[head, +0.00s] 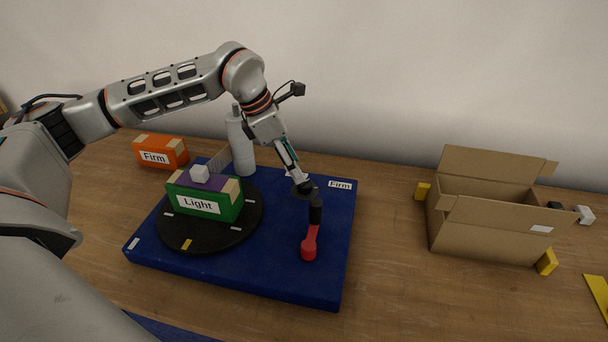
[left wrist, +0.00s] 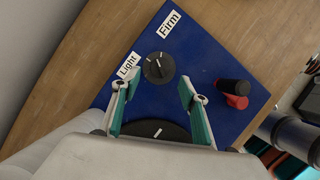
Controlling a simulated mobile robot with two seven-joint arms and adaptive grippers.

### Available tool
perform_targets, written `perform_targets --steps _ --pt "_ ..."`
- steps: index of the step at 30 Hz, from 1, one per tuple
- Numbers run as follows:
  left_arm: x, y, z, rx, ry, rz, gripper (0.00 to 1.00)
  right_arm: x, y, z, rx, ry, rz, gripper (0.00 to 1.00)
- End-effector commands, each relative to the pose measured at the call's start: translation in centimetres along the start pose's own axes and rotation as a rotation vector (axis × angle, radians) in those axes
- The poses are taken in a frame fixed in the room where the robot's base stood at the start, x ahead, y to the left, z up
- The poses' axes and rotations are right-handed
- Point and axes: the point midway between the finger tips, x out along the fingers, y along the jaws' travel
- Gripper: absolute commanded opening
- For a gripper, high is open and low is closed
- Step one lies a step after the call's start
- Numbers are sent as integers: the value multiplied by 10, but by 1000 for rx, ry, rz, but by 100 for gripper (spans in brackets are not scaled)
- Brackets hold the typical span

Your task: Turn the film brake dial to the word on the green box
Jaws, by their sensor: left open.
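The green box (head: 207,213) reads "Light" and stands on the black turntable (head: 185,242) of the blue base (head: 275,262). The film brake dial (left wrist: 159,67) is a round black knob with a white mark, clear in the left wrist view. Its "Light" label (left wrist: 128,65) and "Firm" label (left wrist: 170,23) lie beside it. I cannot tell exactly which label the mark points at. My left gripper (head: 297,184) is open and empty over the base; in the left wrist view its fingers (left wrist: 158,90) are spread, with the dial just beyond their tips. My right gripper is not in view.
A red handle with a black grip (head: 310,243) rises from the base near the dial. A white roll (head: 241,147) stands behind the turntable. An orange "Firm" box (head: 174,145) is at the back left.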

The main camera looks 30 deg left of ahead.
Motion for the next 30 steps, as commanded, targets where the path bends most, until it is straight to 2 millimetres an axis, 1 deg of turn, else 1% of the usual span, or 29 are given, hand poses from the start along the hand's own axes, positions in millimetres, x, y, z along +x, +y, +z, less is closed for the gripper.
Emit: perform_targets --steps 1,3,6,10,15,22,23,24,26,27,30 --pt "9 -1 -1 -1 3 -3 44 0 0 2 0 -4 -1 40" --pt "20 -1 0 0 2 -3 44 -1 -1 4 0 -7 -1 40" --pt "35 -1 0 0 1 -3 44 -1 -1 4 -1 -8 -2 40" --pt "50 0 0 0 0 -1 44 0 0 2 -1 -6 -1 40" --pt "59 0 0 -1 0 -1 44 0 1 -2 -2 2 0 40" --pt "60 0 0 -1 0 0 44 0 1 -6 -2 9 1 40" --pt "60 0 0 -1 0 0 41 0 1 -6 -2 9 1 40" --pt "60 0 0 0 0 0 31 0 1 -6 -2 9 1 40" --pt "60 0 0 0 0 0 15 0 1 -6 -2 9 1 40" --pt "59 0 0 0 0 0 5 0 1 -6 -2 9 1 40" --pt "59 0 0 0 0 0 6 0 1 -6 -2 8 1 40"
